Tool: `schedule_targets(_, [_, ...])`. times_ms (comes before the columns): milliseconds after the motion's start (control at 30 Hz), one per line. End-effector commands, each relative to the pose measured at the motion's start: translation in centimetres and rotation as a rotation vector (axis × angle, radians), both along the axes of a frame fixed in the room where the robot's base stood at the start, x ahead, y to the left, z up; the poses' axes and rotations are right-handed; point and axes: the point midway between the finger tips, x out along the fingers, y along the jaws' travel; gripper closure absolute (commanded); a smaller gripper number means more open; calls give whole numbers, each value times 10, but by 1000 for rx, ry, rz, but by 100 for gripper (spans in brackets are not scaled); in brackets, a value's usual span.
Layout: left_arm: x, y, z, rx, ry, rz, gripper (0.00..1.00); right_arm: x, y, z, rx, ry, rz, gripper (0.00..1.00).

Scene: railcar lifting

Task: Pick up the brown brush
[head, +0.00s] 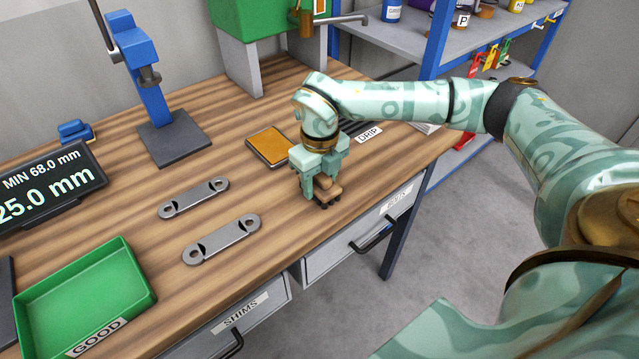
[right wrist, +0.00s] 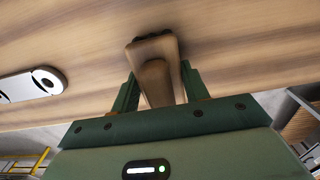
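The brown brush (head: 328,189) is on the wooden workbench near its front edge, dark bristles down. My right gripper (head: 321,187) points down over it, its fingers at either side of the brush. In the right wrist view the brush handle (right wrist: 157,82) lies between the two fingers (right wrist: 160,85), with narrow gaps beside it, so the gripper looks open around the brush. The brush head is toward the top of that view. My left gripper is not in view.
On the workbench (head: 245,190) are two grey metal links (head: 222,239), an orange-topped pad (head: 269,146), a green GOOD tray (head: 85,297), a display (head: 45,190) and a blue stand (head: 150,95). Drawers with handles are below the front edge. A blue shelf rack (head: 435,40) stands behind my right arm.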

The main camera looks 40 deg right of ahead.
Motion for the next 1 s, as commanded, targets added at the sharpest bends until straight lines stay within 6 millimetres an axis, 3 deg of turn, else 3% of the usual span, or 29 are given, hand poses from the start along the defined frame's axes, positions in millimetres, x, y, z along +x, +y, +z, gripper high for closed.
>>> schedule_targets(333, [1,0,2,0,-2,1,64,0,0,5,0,-2,0,80])
schedule_targets(567, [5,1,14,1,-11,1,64,0,2,40,0,-5,1,80])
schedule_targets(800, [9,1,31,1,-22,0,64,-22,48,99,2,-7,7,80])
schedule_targets(1000, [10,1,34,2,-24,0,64,-46,95,117,1,-3,6,80])
